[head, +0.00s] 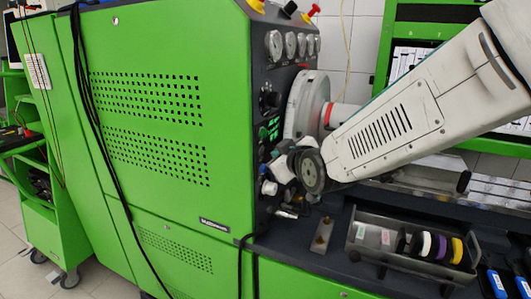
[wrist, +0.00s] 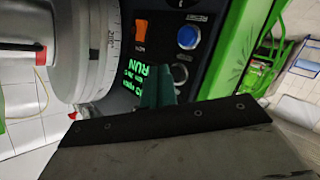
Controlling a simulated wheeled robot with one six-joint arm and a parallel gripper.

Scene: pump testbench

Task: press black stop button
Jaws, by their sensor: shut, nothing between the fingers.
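The dark control panel of the green test bench faces my gripper. In the wrist view a round black button with a pale ring (wrist: 180,73) sits low on the panel, below a blue button (wrist: 188,37). I cannot read a label on it. My gripper (wrist: 158,88) shows as teal fingers, shut and empty, just left of the black button and overlapping it in the picture. Whether they touch the panel cannot be told. In the head view my wrist is close to the panel (head: 268,130) and hides its lower part.
An orange rocker switch (wrist: 140,33) and a green lit display (wrist: 136,72) are near the buttons. A large graduated dial (wrist: 97,45) stands out at left. In the head view, a metal tray with coloured rings (head: 412,268) lies on the dark bench top.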

